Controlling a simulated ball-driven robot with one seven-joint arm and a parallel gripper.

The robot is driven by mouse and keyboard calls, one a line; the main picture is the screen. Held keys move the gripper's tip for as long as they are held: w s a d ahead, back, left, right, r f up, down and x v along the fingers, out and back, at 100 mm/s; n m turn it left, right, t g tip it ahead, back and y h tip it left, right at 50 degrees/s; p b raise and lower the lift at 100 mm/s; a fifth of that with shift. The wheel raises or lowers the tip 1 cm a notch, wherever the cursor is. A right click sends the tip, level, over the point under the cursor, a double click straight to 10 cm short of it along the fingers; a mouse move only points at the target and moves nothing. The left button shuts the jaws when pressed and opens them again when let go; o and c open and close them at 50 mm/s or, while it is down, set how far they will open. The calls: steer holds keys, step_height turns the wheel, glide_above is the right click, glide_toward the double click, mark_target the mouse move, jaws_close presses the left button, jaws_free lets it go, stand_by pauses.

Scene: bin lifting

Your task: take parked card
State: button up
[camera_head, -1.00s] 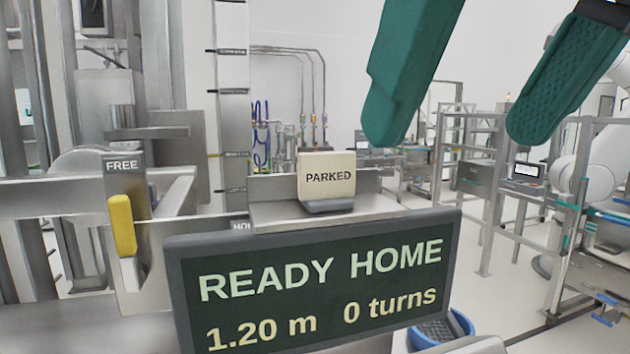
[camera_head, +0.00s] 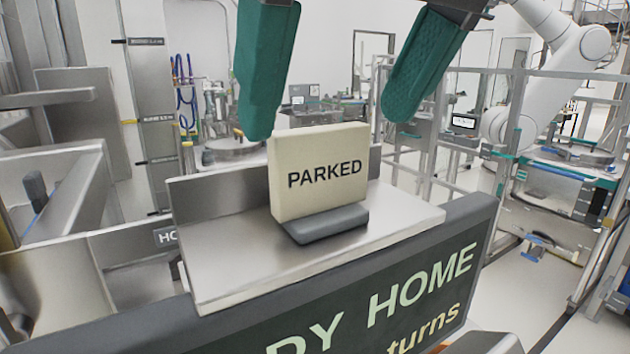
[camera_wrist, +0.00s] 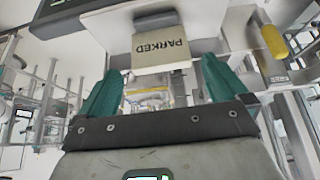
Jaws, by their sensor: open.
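The cream card (camera_head: 318,172) reading PARKED stands upright in a dark grey holder (camera_head: 328,224) on a metal shelf (camera_head: 232,262) above the display panel. My gripper (camera_head: 325,125) is open, its two green fingers spread and pointing down. In the wrist view the card (camera_wrist: 160,53) appears upside down, between and beyond the two fingers of my gripper (camera_wrist: 162,82). I see no clear contact with the card.
The dark display panel (camera_head: 400,290) lies below the shelf's front edge. A raised metal back plate (camera_head: 212,190) runs along the shelf behind the card. The yellow-handled lever (camera_wrist: 273,40) is at the right in the wrist view. Frames and machines stand farther back.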

mark_target(315, 171)
steer(key=shift+p+x, duration=0.75)
steer(key=shift+x, duration=2.9)
steer(key=shift+s, duration=0.15)
steer(key=c, duration=0.9)
